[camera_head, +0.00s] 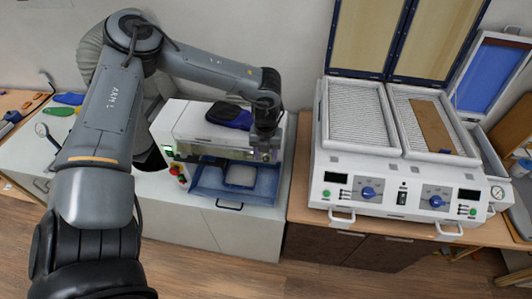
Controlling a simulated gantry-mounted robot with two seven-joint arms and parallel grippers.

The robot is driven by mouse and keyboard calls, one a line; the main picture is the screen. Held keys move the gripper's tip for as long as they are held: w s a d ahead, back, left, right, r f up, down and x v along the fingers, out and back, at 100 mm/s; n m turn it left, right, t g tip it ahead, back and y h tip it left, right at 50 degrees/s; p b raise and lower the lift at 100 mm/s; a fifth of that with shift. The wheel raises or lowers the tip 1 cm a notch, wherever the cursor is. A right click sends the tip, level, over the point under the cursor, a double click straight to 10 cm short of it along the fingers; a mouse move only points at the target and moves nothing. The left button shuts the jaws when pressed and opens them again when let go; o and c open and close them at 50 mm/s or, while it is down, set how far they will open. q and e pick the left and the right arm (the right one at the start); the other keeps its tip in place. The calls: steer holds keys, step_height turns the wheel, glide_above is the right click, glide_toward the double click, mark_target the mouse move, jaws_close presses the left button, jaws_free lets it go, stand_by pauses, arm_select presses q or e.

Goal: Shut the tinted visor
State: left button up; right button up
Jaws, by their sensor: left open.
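The blue see-through visor (207,182) is at the front of a small white machine (185,118) left of centre. It juts out low toward me, and a pale block (240,176) shows inside its outline. My left gripper (265,152) reaches down at the machine's right front corner, just above the visor's right side. It is open, and its fingertips are small and partly lost against the machine. I cannot tell whether they touch the visor. My right gripper is out of view.
A dark blue insole-like piece (230,115) lies on the small machine. A large white double press (385,170) stands to the right with its framed lids raised; a brown sheet (433,126) lies on its right bed. Coloured tools (65,99) lie at the far left.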

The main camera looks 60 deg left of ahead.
arm_select(q)
steer(key=shift+f, duration=0.15)
jaws_close()
stand_by(0.4)
